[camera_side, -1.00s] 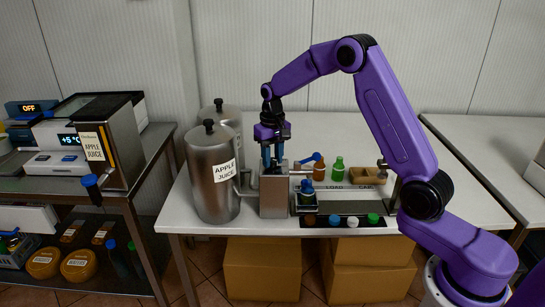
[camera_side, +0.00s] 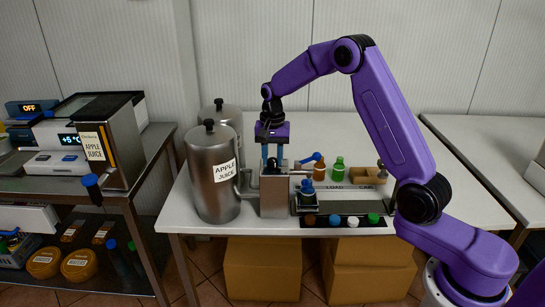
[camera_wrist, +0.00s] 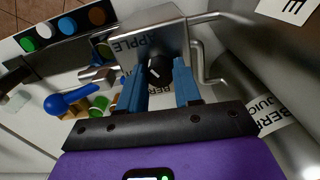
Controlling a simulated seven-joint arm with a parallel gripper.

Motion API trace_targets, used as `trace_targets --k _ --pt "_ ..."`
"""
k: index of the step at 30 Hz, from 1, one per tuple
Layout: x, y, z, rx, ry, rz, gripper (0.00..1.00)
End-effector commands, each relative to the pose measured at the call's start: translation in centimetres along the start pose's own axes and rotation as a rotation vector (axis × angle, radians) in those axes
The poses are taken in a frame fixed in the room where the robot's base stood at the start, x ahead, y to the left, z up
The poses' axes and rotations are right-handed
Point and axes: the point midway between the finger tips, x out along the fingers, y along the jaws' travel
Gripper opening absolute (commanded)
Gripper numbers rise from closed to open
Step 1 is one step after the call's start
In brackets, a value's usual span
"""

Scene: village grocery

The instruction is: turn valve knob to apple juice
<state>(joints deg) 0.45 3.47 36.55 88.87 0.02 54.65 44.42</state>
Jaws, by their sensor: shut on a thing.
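The valve is a grey metal block (camera_side: 274,197) joined by pipes to the juice tanks. Its black knob (camera_wrist: 158,70) sits on top, with a white mark on its face. My gripper (camera_wrist: 160,88) has its blue fingers on either side of the knob, shut on it. In the side view my gripper (camera_side: 272,165) points straight down on top of the block, and the knob is mostly hidden by the fingers. A label reading APPLE (camera_wrist: 134,42) shows on the block top in the wrist view. The front tank (camera_side: 212,180) bears an APPLE JUICE label.
A second tank (camera_side: 219,106) stands behind; BERRY JUICE lettering (camera_wrist: 268,110) shows in the wrist view. Right of the block are a small bottle (camera_side: 307,190), a blue-handled lever, brown and green bottles (camera_side: 338,170), and a strip of coloured caps (camera_side: 344,221). The table's back right is clear.

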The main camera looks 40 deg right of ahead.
Motion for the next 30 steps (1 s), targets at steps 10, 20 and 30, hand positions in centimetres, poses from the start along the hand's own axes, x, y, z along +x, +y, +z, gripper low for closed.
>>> trace_targets --k 10,20,30 --pt "-0.2 -0.1 -0.1 0.009 0.006 -0.005 0.03" --pt "-0.1 -0.1 -0.1 0.008 0.004 -0.003 0.59" --pt "-1.6 -0.1 -0.1 0.008 0.004 -0.004 0.59"
